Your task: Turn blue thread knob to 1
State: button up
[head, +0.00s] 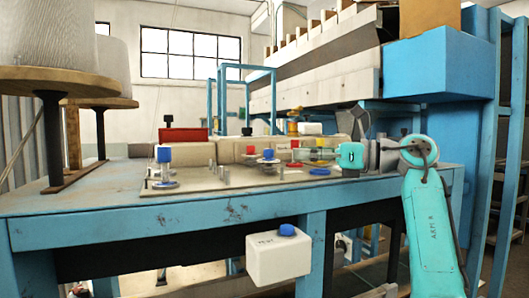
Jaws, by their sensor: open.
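A blue knob (163,154) stands upright on a post above a round disc, at the left of a metal plate (205,182) on the blue table. A second blue knob (268,154) stands near the middle of the plate, above a pale disc. I cannot tell which one is the thread knob, and no dial numbers are readable. My gripper (318,155) reaches in from the right over the plate's right part, among the small knobs. It is open, and its fingertips are small and hard to make out. It is apart from the left blue knob.
Red knobs (295,145) and a yellow knob (320,142) crowd the right part of the plate. Large thread spools (65,45) stand at the left. A white box with a blue button (280,257) hangs at the table's front. A blue machine frame (430,65) rises at the right.

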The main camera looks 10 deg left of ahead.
aim_at(269, 151)
jog(key=x, duration=0.9)
jog(key=shift+a, duration=0.2)
grip_shut()
